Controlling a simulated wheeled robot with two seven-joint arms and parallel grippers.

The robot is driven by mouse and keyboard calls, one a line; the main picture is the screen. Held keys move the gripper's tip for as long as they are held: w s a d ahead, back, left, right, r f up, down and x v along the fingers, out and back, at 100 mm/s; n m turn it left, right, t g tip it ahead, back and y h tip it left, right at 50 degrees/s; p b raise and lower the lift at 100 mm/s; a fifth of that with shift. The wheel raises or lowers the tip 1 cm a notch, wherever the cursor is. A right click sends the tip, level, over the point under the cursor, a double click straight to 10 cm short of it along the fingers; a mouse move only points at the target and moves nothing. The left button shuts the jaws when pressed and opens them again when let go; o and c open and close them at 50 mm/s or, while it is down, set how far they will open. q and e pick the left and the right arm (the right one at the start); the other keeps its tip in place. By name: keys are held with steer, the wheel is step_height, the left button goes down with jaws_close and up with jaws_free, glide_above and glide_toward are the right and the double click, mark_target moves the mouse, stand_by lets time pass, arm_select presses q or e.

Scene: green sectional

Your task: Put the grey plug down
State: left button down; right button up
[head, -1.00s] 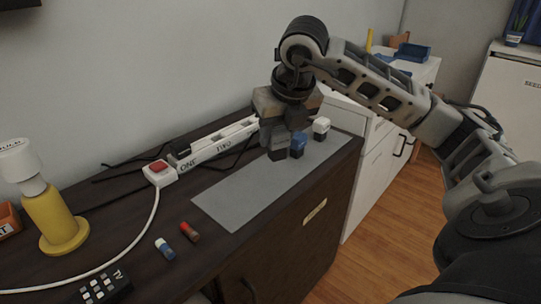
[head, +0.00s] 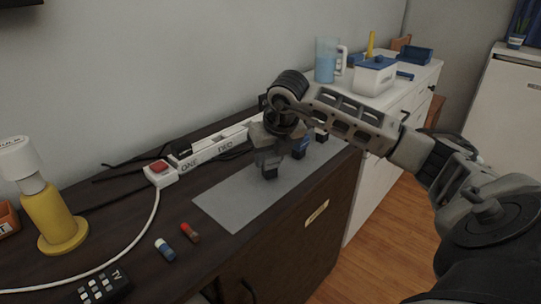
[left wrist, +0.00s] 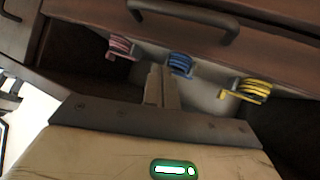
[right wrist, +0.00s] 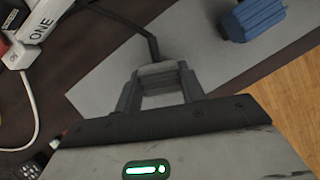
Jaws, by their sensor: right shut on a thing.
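My right gripper (head: 268,162) is over the left part of the grey mat (head: 228,200) in the head view. In the right wrist view its fingers (right wrist: 160,90) are shut on the grey plug (right wrist: 158,74), which has a dark cord running up from it. In the head view the gripper mostly hides the plug; I cannot tell whether it touches the mat. A blue plug (head: 300,150) stands on the mat just right of the gripper and also shows in the right wrist view (right wrist: 255,17). My left gripper (left wrist: 161,88) is shut and empty, seen only in the left wrist view.
Another plug (head: 321,136) is partly hidden behind my right arm. A white power strip (head: 215,143) with a red switch (head: 160,167) lies behind the mat. Two small cylinders (head: 165,250) (head: 190,233) lie in front left.

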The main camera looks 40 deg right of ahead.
arm_select(q)
steer(key=shift+f, duration=0.15)
arm_select(e)
steer(key=shift+f, duration=0.1)
steer(key=o, duration=1)
steer(key=shift+c, duration=0.2)
steer(key=shift+s+r, duration=0.1)
steer(key=shift+r, duration=0.4)
arm_select(q)
steer(key=r+p, duration=0.1)
steer(key=a+r, duration=0.1)
steer(key=r, duration=0.1)
steer(key=shift+s+r+t+p, duration=0.15)
steer(key=shift+r+t+p, duration=0.05)
steer(key=shift+t+p, duration=0.2)
arm_select(e)
steer(key=v, duration=1.1)
steer(key=shift+r, duration=0.15)
